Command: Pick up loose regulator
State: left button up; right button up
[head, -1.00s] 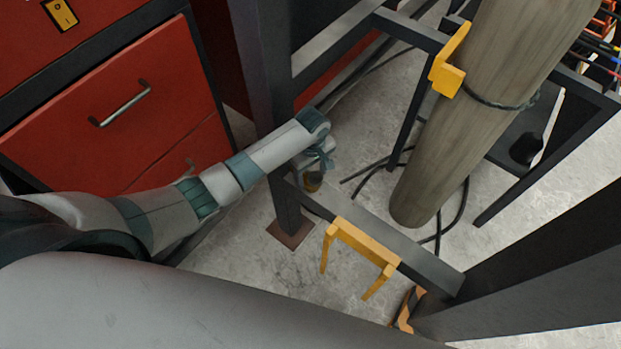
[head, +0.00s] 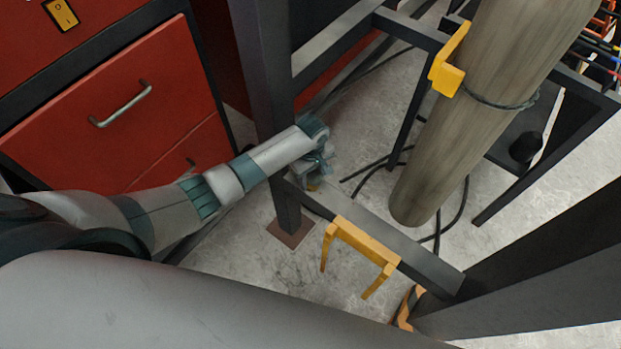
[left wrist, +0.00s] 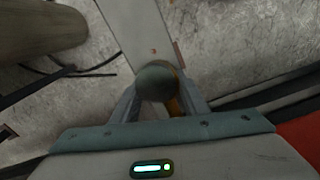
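The regulator (left wrist: 157,80) shows in the left wrist view as a rounded dark grey-green knob with an orange-brass part (left wrist: 178,100) beside it. It lies between the two fingers of my left gripper (left wrist: 160,92), which stand apart on either side of it. The knob hides part of the fingertips, and I see no clear squeeze. In the head view my left gripper (head: 318,168) is low beside the dark post and covers most of the regulator. Only a small yellowish bit (head: 313,186) shows under it. My right gripper is not in view.
A dark post (head: 262,80) and a low grey crossbar (head: 420,262) stand close to my left gripper. A yellow bracket (head: 362,243) sits on the crossbar. A tall tan cylinder (head: 440,150) and black cables are to the right. Red drawers (head: 125,115) are at the left.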

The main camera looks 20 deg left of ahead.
aim_at(312, 174)
pick_arm(q)
jog(key=shift+r, duration=0.1)
grip_shut()
jog(key=shift+w+r, duration=0.1)
jog(key=shift+r, duration=0.6)
notch_tip(312, 174, up, 3)
jog(key=shift+d+f, duration=0.1)
jog(key=shift+d, duration=0.05)
jog(key=s+d+r+b, duration=0.1)
jog(key=s+d+r, duration=0.5)
jog(key=d, duration=0.3)
jog(key=shift+s+r+b, duration=0.3)
jog(key=shift+s+r, duration=0.1)
jog(key=shift+s, duration=0.1)
jog(key=shift+d, duration=0.1)
